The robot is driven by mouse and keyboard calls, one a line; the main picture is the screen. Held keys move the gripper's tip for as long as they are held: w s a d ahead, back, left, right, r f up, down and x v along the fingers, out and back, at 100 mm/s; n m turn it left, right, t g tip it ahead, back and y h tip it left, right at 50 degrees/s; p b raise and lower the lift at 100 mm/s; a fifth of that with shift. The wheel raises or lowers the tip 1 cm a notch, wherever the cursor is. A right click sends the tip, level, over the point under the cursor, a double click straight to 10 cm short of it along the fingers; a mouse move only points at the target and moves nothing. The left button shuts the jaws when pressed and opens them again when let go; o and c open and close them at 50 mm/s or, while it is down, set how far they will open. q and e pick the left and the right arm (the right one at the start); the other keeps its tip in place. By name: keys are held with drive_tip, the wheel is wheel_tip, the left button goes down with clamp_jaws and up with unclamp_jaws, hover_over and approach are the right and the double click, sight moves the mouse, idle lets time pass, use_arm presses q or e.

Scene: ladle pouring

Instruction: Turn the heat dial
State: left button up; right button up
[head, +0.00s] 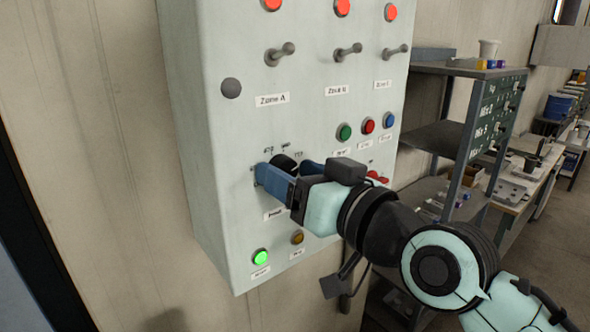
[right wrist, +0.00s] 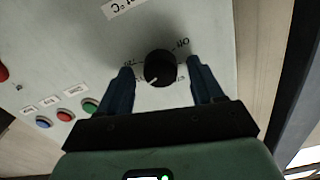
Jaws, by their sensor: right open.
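The heat dial is a round black knob (right wrist: 160,67) on the pale control panel (head: 200,110), with a light pointer mark and small printed labels around it. In the head view the dial (head: 285,163) is partly hidden behind my right gripper. My right gripper (head: 285,172) has blue fingers and is open. In the right wrist view its fingers (right wrist: 162,82) stand on either side of the dial, with a visible gap on each side. My left gripper is not in view.
Toggle switches (head: 348,50) and red lights (head: 343,7) sit above on the panel. Green (head: 344,132), red and blue buttons are to the right. A lit green button (head: 260,257) is below. A dark shelf (head: 440,135) stands right of the panel.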

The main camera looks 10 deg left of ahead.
drive_tip(key=shift+c, duration=1.2)
drive_tip(key=c, duration=0.8)
